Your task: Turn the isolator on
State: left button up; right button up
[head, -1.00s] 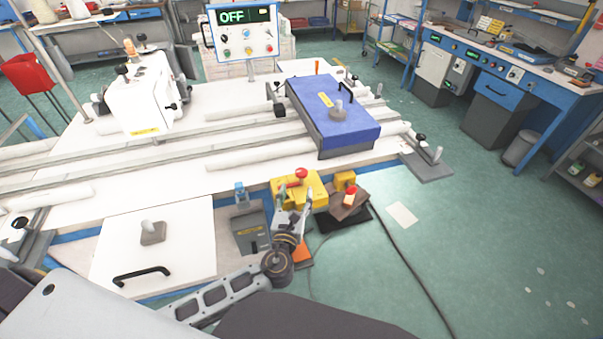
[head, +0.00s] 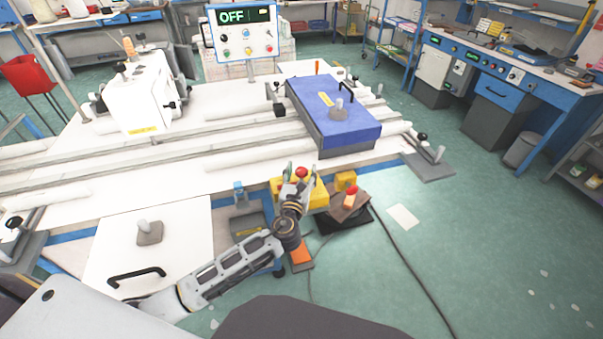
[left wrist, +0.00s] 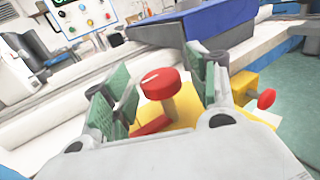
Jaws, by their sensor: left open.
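The isolator is a yellow box (head: 318,198) at the front edge of the white machine table, with a red knob (head: 302,172) on a short stem on top. My left gripper (head: 300,178) is at the box, its fingers around the red knob's area. In the left wrist view the red knob (left wrist: 161,83) stands between the two open green-padded fingers, with a visible gap on each side. A red lever-like part (left wrist: 152,126) lies at the base of the stem. The control panel display (head: 246,16) reads OFF. My right gripper is not in view.
A blue-covered block (head: 335,115) stands on the table behind the isolator. A smaller yellow box with a red button (head: 350,195) is just right of it. A white sewing head (head: 140,95) is at the left. Green floor is open at right.

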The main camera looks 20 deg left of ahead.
pick_arm(q)
jog(key=shift+w, duration=0.35)
jog(key=shift+c, duration=0.2)
grip_shut()
